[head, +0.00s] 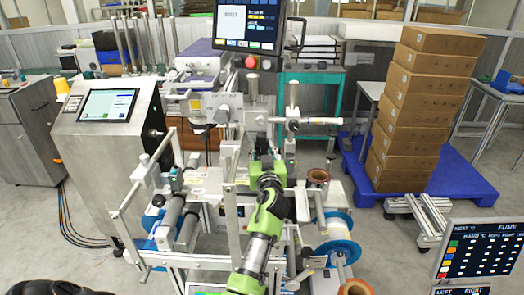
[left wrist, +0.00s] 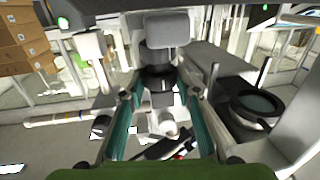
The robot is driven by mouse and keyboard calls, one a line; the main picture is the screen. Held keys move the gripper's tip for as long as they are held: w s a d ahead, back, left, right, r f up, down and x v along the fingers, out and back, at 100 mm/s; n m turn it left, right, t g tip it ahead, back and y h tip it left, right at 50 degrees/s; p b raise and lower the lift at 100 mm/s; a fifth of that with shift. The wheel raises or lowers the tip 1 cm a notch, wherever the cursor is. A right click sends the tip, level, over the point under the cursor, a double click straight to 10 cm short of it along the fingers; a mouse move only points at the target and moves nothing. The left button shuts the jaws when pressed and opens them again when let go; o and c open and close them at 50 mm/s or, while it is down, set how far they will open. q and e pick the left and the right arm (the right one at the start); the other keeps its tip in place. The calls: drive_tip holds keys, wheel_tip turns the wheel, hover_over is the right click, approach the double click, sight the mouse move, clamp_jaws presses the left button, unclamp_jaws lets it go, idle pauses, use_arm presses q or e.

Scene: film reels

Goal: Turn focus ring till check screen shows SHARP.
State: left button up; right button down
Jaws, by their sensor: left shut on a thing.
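My left gripper (head: 264,165) reaches up to the middle of the metal machine. In the left wrist view its two teal-lined fingers (left wrist: 158,92) are closed around a dark cylindrical part, which looks like the focus ring (left wrist: 158,76). A grey block sits just beyond the ring. In the head view the arm and gripper hide the ring. A dark screen (head: 249,24), which looks like the check screen, hangs at the top centre. It has a boxed word at left and coloured bars at right, too small to read surely. My right gripper is not in view.
A control cabinet with a tablet (head: 108,104) stands at left. Rollers and rails flank the arm, with a blue-and-white reel (head: 337,237) at right. Stacked cartons (head: 412,110) stand on a blue pallet (head: 455,190). A dark status panel (head: 478,250) fills the lower right corner.

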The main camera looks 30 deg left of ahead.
sight(262, 118)
use_arm(q)
drive_tip(key=o, duration=1.1)
drive_tip(key=shift+r, duration=0.1)
wheel_tip(262, 118, up, 10)
drive_tip(key=shift+f, duration=0.1)
